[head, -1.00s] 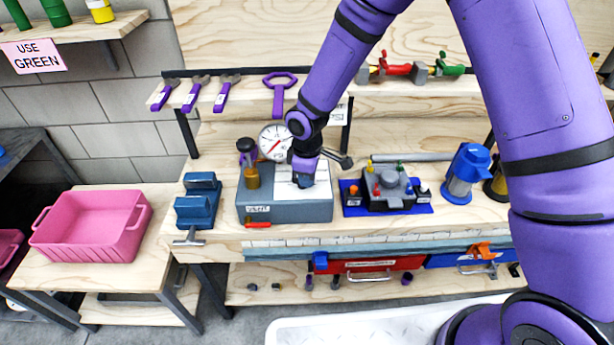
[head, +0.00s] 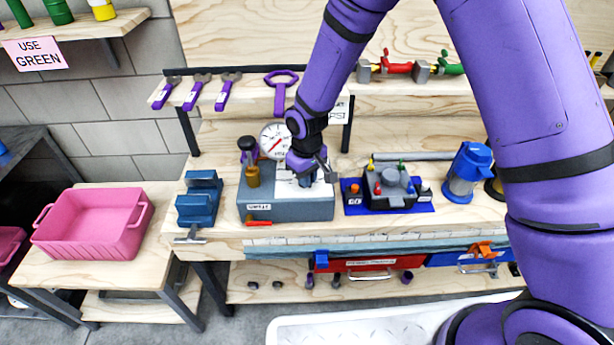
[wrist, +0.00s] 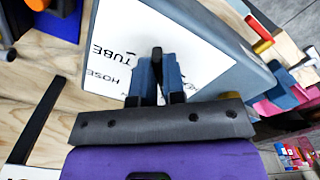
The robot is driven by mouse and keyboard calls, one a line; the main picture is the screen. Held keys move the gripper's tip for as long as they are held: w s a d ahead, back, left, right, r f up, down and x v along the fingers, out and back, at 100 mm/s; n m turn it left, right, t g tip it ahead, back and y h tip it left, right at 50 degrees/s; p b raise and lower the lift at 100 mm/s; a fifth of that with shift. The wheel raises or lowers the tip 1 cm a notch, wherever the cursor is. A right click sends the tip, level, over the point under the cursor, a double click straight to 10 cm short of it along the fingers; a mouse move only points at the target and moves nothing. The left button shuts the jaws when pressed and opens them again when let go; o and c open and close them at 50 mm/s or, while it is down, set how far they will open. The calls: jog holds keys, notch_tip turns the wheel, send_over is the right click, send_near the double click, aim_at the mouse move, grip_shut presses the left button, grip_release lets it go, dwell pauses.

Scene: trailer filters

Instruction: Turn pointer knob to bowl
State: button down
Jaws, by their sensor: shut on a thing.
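The pointer knob (wrist: 157,52) is black and shows between my fingertips in the wrist view. It stands on a white plate (wrist: 185,40) on top of a blue-grey box (head: 290,210). The plate carries the words TUBE and HOSE, upside down in the wrist view, left of the knob. I cannot see the word BOWL; part of the plate is hidden behind my gripper. My gripper (wrist: 158,72) has blue fingers and is shut on the knob. In the head view my gripper (head: 307,181) is over the right part of the box and hides the knob.
A round gauge (head: 274,141) and a brass-coloured fitting (head: 252,174) stand close left of my gripper. A blue vise-like block (head: 200,198) is left of the box. A blue tray with a grey device (head: 390,186) is to the right. Purple wrenches (head: 224,93) hang behind.

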dwell(0.4)
jog(key=c, duration=1.2)
grip_release()
jog(key=shift+r, duration=0.1)
notch_tip(320, 180, up, 11)
jog(key=shift+f, duration=0.2)
